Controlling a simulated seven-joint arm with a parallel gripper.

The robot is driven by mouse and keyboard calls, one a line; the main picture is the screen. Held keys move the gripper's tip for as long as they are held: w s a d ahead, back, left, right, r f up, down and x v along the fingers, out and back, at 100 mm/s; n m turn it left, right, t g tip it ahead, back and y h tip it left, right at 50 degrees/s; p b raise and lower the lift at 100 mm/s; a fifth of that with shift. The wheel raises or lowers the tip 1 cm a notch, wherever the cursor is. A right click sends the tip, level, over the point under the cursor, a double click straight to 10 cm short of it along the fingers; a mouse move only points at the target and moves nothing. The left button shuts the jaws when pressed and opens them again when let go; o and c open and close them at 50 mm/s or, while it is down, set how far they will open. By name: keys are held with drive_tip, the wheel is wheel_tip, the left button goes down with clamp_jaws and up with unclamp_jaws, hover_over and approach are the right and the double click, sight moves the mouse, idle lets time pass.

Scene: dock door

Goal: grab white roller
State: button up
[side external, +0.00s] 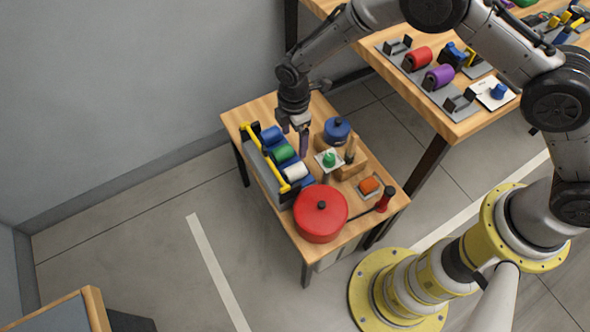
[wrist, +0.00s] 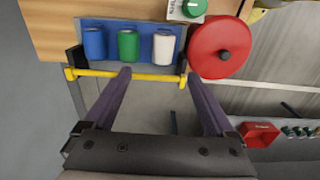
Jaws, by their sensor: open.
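The white roller (side external: 295,170) lies at the near end of a row in a rack on the small wooden table, next to the green roller (side external: 283,153) and the blue roller (side external: 270,135). In the wrist view the white roller (wrist: 164,45) is right of the green one, on a blue backing. My gripper (side external: 304,156) hangs over the table close to the row. The white roller appears beyond the fingertips, nearer the right finger.
A yellow bar (wrist: 145,76) runs along the rack's outer side. A large red lidded pot (side external: 320,214) stands close to the white roller. A blue pot (side external: 337,129), a green knob on a white card (side external: 329,160) and an orange block (side external: 369,186) crowd the table.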

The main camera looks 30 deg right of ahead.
hover_over(295, 168)
wheel_tip(295, 168, down, 8)
drive_tip(key=shift+w+a+f, duration=0.15)
drive_tip(key=shift+f, duration=0.05)
drive_tip(key=shift+s+f, duration=0.2)
drive_tip(key=shift+f, duration=2.5)
clamp_jaws()
